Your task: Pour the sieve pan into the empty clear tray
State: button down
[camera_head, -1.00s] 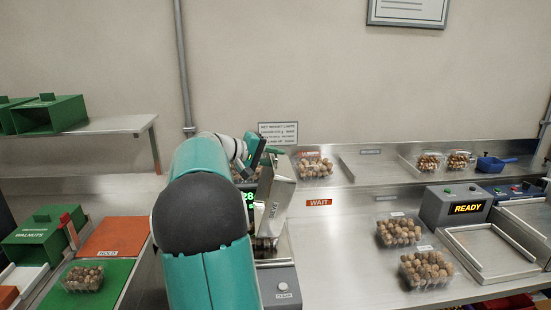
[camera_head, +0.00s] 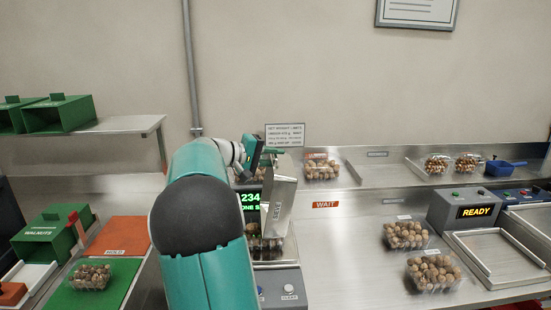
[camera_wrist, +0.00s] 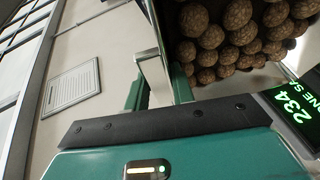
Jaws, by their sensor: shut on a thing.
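The sieve pan (camera_head: 280,198) is a grey metal pan, steeply tilted on edge above the weighing scale (camera_head: 283,284). My gripper (camera_head: 261,153) is shut on its green handle at the top. A clear tray (camera_head: 262,245) sits on the scale under the pan's lower end, with some walnuts visible in it; my arm hides much of it. In the wrist view many walnuts (camera_wrist: 225,40) fill the top right; I cannot tell whether they are in the pan or the tray. The green handle (camera_wrist: 135,95) shows there too. How much the pan still holds is hidden.
The scale display (camera_head: 250,200) reads 234 in green. Filled walnut trays (camera_head: 405,235) stand on the right counter, near a READY machine (camera_head: 468,208). Another filled tray (camera_head: 90,276) sits on a green mat at left. Green walnut bins (camera_head: 48,232) stand far left.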

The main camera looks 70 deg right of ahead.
jog(key=shift+n+g+h, duration=0.4)
jog(key=shift+g+h, duration=0.5)
jog(key=shift+w+a+r, duration=0.1)
jog(key=shift+w+a, duration=0.3)
jog(key=shift+w, duration=0.35)
jog(key=shift+w+a+r, duration=0.1)
jog(key=shift+w+a, duration=0.25)
jog(key=shift+w, duration=0.4)
jog(key=shift+w+a, duration=0.4)
jog(key=shift+w, duration=0.35)
jog(key=shift+s+r+m+t+y, duration=0.1)
jog(key=shift+r+m+t+y, duration=0.2)
jog(key=shift+t+y, duration=0.3)
jog(key=shift+r+m+t+y, duration=0.15)
jog(key=shift+m+t+y, duration=0.15)
jog(key=shift+t+y, duration=0.25)
jog(key=shift+r+m+t+y, duration=0.45)
jog(key=shift+t+y, duration=0.85)
jog(key=shift+t, duration=0.75)
jog(key=shift+r+m+t+y, duration=0.3)
jog(key=shift+m+t+y, duration=0.25)
jog(key=shift+t+y, duration=1.1)
jog(key=shift+r+m+t+y, duration=0.45)
jog(key=shift+t+y, duration=0.45)
jog(key=shift+t, duration=1.55)
jog(key=shift+f, duration=0.15)
jog(key=shift+r, duration=2.05)
